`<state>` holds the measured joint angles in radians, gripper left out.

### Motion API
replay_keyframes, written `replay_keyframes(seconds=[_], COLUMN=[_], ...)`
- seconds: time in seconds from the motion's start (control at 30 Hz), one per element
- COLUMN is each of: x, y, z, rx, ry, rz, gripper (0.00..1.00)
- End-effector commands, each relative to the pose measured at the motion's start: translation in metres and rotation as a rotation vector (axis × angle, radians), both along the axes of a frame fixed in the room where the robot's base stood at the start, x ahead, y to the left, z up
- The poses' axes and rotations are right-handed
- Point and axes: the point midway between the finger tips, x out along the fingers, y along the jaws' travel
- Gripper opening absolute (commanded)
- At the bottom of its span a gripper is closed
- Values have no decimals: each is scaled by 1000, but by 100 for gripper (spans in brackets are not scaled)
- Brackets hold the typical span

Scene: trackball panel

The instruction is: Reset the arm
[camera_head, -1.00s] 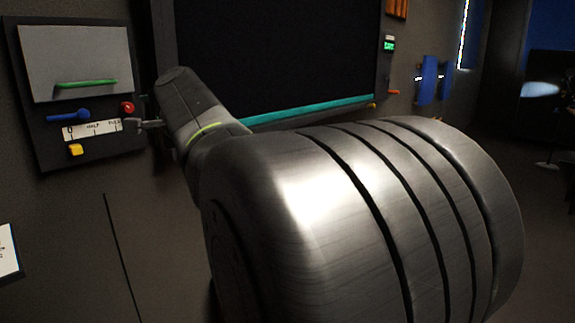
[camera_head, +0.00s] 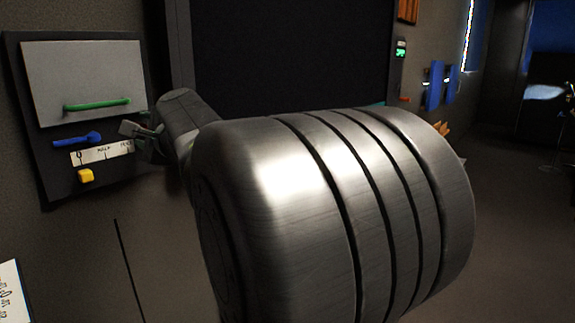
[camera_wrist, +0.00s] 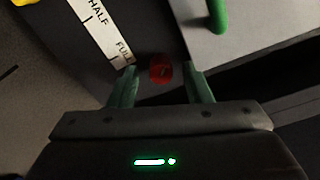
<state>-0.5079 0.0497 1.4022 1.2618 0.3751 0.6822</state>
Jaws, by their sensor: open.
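My gripper (camera_wrist: 160,88) is open in the wrist view, its two green-grey fingers apart. A red knob (camera_wrist: 161,68) shows between and just beyond the fingertips; I cannot tell whether they touch it. In the head view my gripper (camera_head: 133,132) is beside the right edge of the wall panel (camera_head: 45,175), and the red knob is hidden there. The panel carries a green handle (camera_head: 97,104) on a light grey plate, a blue lever (camera_head: 78,140), a yellow knob (camera_head: 85,176) and a white scale strip (camera_head: 100,153) with HALF and FULL marks.
My own large metal arm link fills the middle of the head view. A large dark screen (camera_head: 290,60) is behind it. Blue fixtures (camera_head: 433,84) are on the wall at the right. Open floor (camera_head: 520,230) shows at the lower right.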

Motion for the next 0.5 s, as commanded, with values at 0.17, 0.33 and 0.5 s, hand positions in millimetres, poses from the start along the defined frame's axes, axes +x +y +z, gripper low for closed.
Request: replay_keyframes(seconds=[0.17, 0.33, 0.5], x=[1, 1, 1], y=[-1, -1, -1], z=[5, 5, 6], rx=[147, 291, 429], ry=[177, 343, 505], rz=[-1, -3, -2], gripper=[45, 45, 45])
